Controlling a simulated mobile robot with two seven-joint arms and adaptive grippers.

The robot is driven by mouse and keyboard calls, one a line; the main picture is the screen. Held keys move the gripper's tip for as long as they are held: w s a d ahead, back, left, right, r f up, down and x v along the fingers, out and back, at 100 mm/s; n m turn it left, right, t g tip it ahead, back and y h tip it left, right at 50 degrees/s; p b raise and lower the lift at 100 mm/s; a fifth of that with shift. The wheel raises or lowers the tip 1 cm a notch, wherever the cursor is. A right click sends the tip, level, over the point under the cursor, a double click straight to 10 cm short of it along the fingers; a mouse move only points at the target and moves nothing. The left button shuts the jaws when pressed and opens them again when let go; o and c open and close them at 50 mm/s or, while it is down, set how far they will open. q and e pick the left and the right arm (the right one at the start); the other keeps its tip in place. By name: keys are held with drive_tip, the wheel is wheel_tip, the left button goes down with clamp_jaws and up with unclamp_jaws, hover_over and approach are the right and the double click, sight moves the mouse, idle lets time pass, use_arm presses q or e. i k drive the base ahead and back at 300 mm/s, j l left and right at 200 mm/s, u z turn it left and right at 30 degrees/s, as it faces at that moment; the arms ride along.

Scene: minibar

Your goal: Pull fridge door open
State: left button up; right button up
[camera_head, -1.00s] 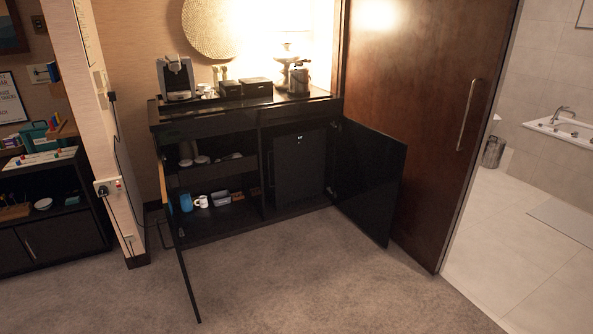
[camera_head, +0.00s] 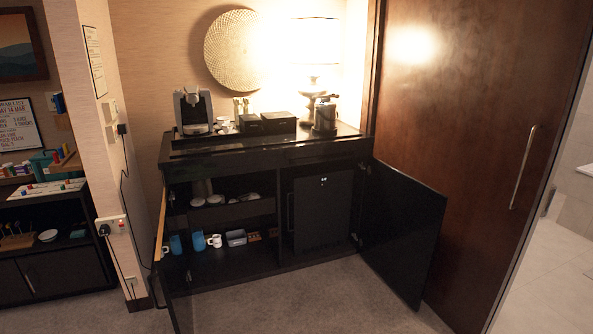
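The fridge is a dark box in the right half of the black minibar cabinet, and its flat front door (camera_head: 322,212) looks shut. A thin vertical handle shows near the door's left edge. The cabinet's right door (camera_head: 402,228) stands swung open to the right of the fridge. The cabinet's left door (camera_head: 168,265) is also open, seen nearly edge-on. Neither of my grippers shows in the head view.
The cabinet's left half holds blue mugs (camera_head: 198,241), a white mug and a small grey tray. A coffee machine (camera_head: 193,110) and a lamp stand on top. Carpet (camera_head: 310,305) in front is clear. A brown sliding door (camera_head: 460,150) stands at right.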

sight(321, 201)
drive_tip(key=i+l+z, duration=0.3)
drive_tip(key=i, duration=0.7)
drive_tip(key=i+z, duration=0.25)
drive_tip(key=i, duration=0.7)
